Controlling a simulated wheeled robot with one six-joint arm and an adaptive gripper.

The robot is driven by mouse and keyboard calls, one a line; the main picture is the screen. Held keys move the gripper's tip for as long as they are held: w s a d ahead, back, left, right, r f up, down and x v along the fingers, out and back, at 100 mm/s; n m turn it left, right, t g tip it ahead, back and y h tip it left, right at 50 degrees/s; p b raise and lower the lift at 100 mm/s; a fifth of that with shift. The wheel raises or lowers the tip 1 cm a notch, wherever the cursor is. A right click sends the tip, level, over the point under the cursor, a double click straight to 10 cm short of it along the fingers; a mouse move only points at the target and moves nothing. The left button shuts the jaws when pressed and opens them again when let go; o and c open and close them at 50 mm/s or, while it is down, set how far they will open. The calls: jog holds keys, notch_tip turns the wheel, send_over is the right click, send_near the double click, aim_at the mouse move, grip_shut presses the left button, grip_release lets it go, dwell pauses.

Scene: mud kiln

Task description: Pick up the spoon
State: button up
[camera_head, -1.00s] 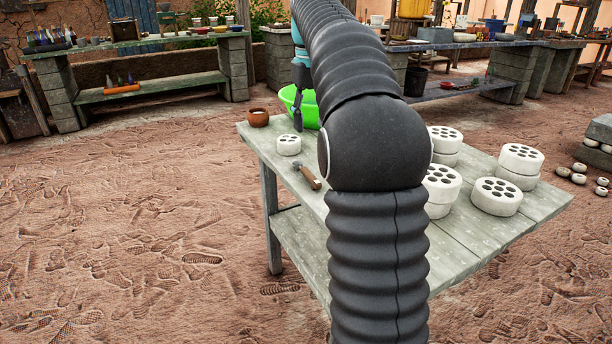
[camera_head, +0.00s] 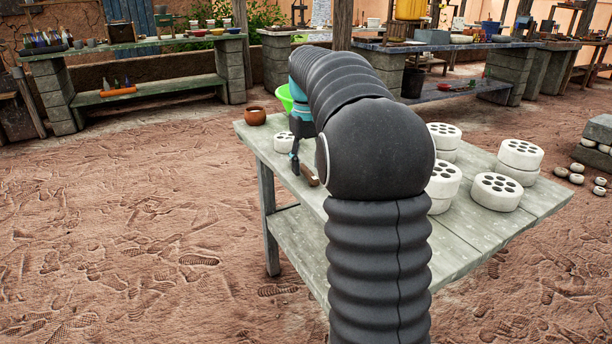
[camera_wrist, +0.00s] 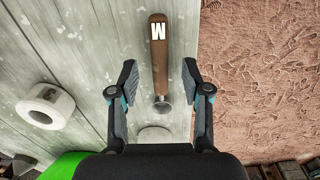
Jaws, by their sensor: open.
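A tool with a brown wooden handle, a white "M" mark and a grey metal end, which I take for the spoon (camera_wrist: 160,60), lies on the table near its edge. Its metal end points toward my gripper's base in the wrist view. In the head view only part of the spoon's handle (camera_head: 309,176) shows beside my arm. My gripper (camera_wrist: 159,66) is open, with one finger on each side of the handle in the wrist view. I cannot tell its exact height above the table. In the head view, my gripper (camera_head: 295,166) is over the spoon's metal end, hiding it.
The grey plank table (camera_head: 462,232) holds white perforated cylinders (camera_head: 496,191) at right and a small brown pot (camera_head: 255,116). The sandy floor (camera_head: 130,220) is clear at left.

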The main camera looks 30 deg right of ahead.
jog(key=shift+f, duration=0.7)
grip_shut()
jog(key=shift+r, duration=0.15)
